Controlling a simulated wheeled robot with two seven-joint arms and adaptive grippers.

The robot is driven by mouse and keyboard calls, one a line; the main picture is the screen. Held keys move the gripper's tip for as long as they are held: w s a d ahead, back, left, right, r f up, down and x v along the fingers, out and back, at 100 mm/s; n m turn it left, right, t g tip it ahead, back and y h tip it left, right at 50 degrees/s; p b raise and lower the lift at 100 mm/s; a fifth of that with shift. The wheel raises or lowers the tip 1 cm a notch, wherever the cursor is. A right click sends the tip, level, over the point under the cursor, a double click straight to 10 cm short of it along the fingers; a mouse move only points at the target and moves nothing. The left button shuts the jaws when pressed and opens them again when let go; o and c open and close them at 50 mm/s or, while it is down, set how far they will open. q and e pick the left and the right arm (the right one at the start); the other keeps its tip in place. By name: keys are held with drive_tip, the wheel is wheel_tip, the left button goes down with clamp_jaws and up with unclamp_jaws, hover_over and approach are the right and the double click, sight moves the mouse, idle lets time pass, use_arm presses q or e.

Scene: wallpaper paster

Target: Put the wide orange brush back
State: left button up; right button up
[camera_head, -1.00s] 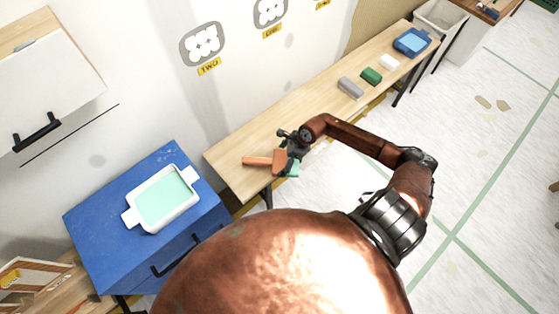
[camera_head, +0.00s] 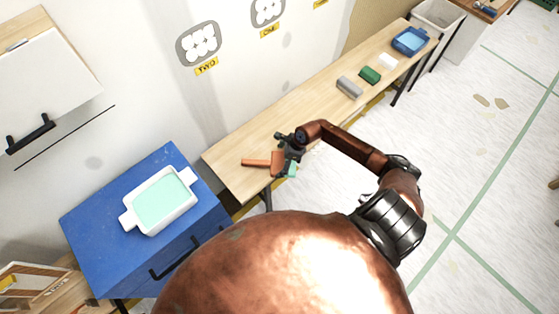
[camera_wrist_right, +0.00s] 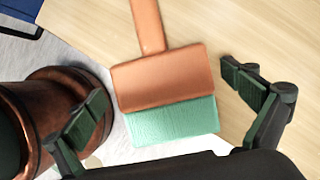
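The wide orange brush (camera_head: 262,162) lies at the near left end of the long wooden bench, with its handle pointing left in the head view. In the right wrist view the brush (camera_wrist_right: 162,78) shows an orange handle and block with pale green bristles. Its bristle end juts past the bench edge over the floor. My right gripper (camera_head: 286,152) is at the brush's head. In the right wrist view its two fingers (camera_wrist_right: 165,92) are spread on either side of the block, with gaps on both sides. My left gripper is not in view.
The wooden bench (camera_head: 235,150) also carries a grey block (camera_head: 349,87), a green block (camera_head: 370,75), a white block (camera_head: 387,61) and a blue tray (camera_head: 409,41). A white tray with a pale green inside (camera_head: 129,221) stands on a blue cabinet (camera_head: 85,225).

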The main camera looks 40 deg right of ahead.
drive_tip(key=p+v, duration=0.1)
drive_tip(key=v, duration=1.1)
idle(0.5)
